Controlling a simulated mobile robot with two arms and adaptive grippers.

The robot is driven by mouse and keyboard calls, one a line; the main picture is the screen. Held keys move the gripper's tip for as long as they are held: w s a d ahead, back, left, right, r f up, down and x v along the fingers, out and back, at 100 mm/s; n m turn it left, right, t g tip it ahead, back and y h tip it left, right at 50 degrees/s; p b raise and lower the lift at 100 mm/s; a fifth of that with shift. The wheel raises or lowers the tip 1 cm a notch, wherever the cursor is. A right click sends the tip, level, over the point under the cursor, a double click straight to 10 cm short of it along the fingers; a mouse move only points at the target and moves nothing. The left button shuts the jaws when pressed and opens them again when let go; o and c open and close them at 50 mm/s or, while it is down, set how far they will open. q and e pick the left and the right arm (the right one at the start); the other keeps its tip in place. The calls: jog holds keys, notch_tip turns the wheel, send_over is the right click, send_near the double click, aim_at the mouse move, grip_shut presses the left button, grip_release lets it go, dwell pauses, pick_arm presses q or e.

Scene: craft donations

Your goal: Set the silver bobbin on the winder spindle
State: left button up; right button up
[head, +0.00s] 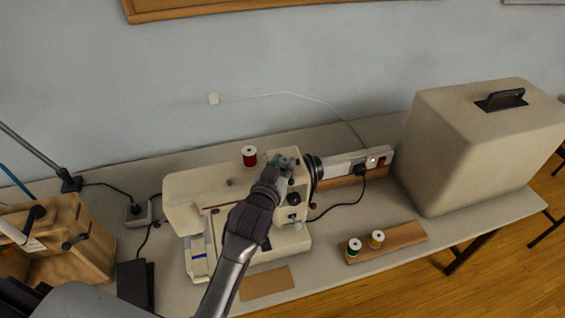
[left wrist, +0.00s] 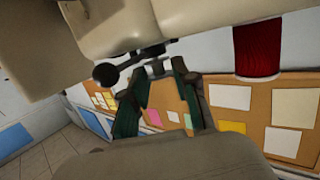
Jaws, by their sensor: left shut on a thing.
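The cream sewing machine (head: 205,190) stands on the table. My left gripper (head: 284,163) is over the right end of its top, beside the handwheel (head: 312,172). In the left wrist view the fingers of my left gripper (left wrist: 160,72) are shut on a small silver piece, the silver bobbin (left wrist: 157,69), close to the machine's body. A dark winder part with a round black knob (left wrist: 106,73) is right beside the bobbin. I cannot tell whether the bobbin is around the spindle; the spindle itself is hidden. My right gripper is not in view.
A red thread spool (head: 249,155) stands on the machine top, left of my gripper. A large beige case (head: 470,150) stands at right, a power strip (head: 350,164) behind.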

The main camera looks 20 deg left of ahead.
pick_arm(q)
jog(key=o, duration=0.8)
jog(key=shift+c, duration=0.2)
jog(key=v, duration=1.2)
jog(key=shift+f, duration=0.1)
